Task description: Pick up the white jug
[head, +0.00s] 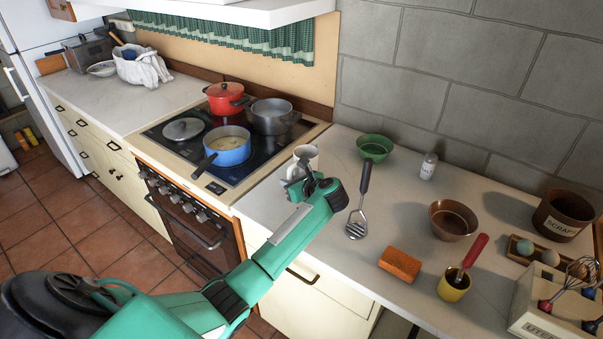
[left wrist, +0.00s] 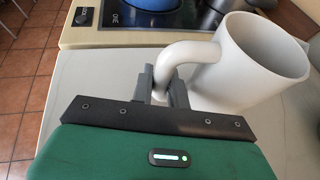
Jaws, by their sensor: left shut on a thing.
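The white jug (head: 307,154) stands on the counter just right of the stove, partly hidden behind my left gripper (head: 303,180) in the head view. In the left wrist view the white jug (left wrist: 264,62) looks upright, with its handle toward me. The fingers of my left gripper (left wrist: 162,88) are shut on the jug's handle. Whether the jug's base touches the counter is hidden. My right gripper is not in view.
A green bowl (head: 374,148) and a white shaker (head: 429,166) stand behind. A sponge (head: 400,265) and brown bowl (head: 453,220) are farther right. The stove (head: 190,150) holds several pots.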

